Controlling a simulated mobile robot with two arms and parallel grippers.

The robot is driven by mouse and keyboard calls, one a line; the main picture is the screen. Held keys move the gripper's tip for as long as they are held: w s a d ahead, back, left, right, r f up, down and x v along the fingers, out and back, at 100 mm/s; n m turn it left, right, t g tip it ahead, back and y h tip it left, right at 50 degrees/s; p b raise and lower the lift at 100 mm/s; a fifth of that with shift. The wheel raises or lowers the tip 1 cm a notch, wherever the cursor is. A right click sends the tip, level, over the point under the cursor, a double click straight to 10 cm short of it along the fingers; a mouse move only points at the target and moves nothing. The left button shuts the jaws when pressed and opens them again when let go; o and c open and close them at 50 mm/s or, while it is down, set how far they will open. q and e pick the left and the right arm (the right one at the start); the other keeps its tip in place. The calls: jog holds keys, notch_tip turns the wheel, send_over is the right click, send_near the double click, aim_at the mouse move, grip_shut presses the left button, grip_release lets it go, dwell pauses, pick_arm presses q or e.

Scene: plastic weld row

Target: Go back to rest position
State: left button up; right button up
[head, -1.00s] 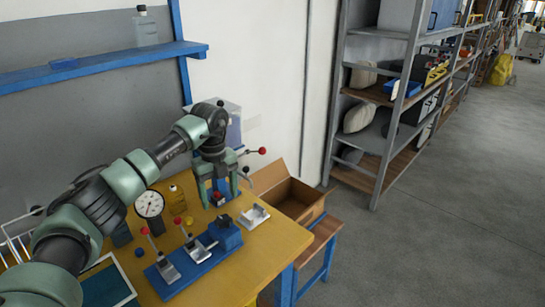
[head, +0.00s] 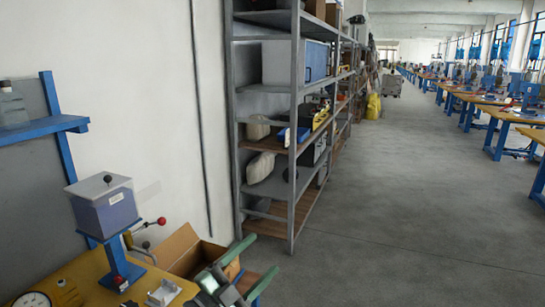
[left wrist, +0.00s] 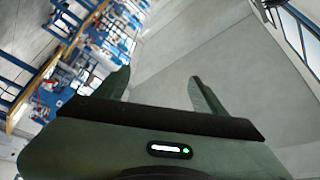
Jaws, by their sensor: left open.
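My left gripper (head: 264,254) is at the bottom of the head view, its two green fingers apart with nothing between them. It is in front of the open cardboard box, right of the yellow bench (head: 85,277). In the left wrist view its fingers (left wrist: 159,80) are spread and empty, with grey floor and far benches beyond. My right gripper is not in view.
A cardboard box (head: 180,247) stands beside the bench. A dial gauge (head: 32,300) and a small pale fixture (head: 163,292) are on the bench. A metal shelf rack (head: 294,120) stands against the wall. Open concrete floor (head: 400,210) lies right of it, with a row of workbenches beyond.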

pick_arm(q)
jog(key=s+a+f+n+g+y, duration=0.1)
jog(key=s+a+f+n+y, duration=0.4)
jog(key=a+f+n+y, duration=0.3)
jog(key=s+a+f+n+g+y, duration=0.1)
jog(key=s+a+f+n+y, duration=0.4)
jog(key=a+f+n+y, duration=0.3)
jog(key=s+a+f+n+g+h, duration=0.1)
jog(key=s+f+g, duration=0.4)
jog(key=s, duration=0.6)
jog(key=s+f+n+g+h, duration=0.1)
jog(key=s+f+g, duration=0.35)
jog(key=s, duration=0.75)
jog(key=s+f+g, duration=0.1)
jog(key=s+f, duration=0.2)
jog(key=f, duration=2.6)
jog(key=s+a+f+g, duration=0.1)
jog(key=s+a+f, duration=0.2)
jog(key=s+f, duration=1.1)
jog(key=shift+s+m, duration=0.3)
jog(key=shift+s, duration=0.6)
